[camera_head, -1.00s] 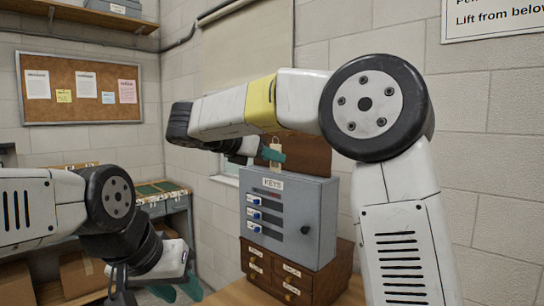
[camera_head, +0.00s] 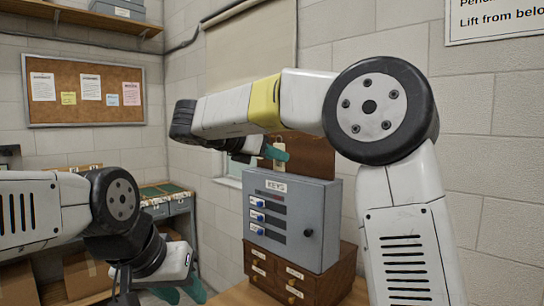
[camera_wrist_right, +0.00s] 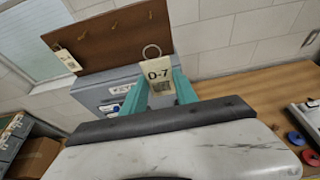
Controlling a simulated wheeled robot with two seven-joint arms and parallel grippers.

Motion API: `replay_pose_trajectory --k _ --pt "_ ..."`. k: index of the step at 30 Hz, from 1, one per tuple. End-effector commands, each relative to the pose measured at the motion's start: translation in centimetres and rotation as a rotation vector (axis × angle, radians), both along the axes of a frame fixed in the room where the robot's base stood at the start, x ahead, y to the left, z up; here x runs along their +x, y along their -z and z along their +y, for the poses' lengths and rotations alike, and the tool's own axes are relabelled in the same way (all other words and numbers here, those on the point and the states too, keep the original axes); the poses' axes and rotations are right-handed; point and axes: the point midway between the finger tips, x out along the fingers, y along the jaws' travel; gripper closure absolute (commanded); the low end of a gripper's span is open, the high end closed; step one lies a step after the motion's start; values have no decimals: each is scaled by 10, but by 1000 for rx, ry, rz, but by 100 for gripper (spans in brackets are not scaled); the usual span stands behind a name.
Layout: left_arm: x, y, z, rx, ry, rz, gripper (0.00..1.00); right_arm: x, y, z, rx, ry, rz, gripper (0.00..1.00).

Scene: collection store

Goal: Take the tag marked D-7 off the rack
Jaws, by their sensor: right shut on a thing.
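The tag marked D-7 (camera_wrist_right: 158,74) is a cream tag with a ring at its top and a dark printed square below the letters. It sits between the teal fingers of my right gripper (camera_wrist_right: 160,94), which is shut on it. In the head view the tag (camera_head: 279,152) shows beside the right gripper (camera_head: 268,151), in front of the brown rack. The rack (camera_wrist_right: 115,40) is a brown board with small brass hooks; it also shows in the head view (camera_head: 312,156). In the wrist view the ring appears apart from the hooks. My left gripper (camera_head: 182,293) is low at the left, partly cut off; its fingers look apart.
Another tag (camera_wrist_right: 68,60) hangs at the rack's left end. A grey key cabinet (camera_head: 316,215) stands below the rack on a wooden drawer unit (camera_head: 324,283). A wooden surface (camera_wrist_right: 250,86) lies right of the cabinet, with red and blue rings (camera_wrist_right: 295,138) near its right edge.

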Motion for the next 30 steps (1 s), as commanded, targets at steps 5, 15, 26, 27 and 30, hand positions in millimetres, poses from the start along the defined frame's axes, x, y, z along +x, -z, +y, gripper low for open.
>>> replay_pose_trajectory --k 5,15,26,27,30 --pt "0 0 0 0 0 0 64 -3 0 3 0 -1 0 100" --pt "0 0 0 0 0 0 64 -10 -1 11 0 -1 0 100" --pt "0 0 0 0 0 0 64 -18 -1 18 0 -1 0 100" --pt "0 0 0 0 0 0 64 -19 -2 19 0 -1 0 100" --pt "0 0 0 0 0 0 64 -20 -2 21 0 -1 0 100"
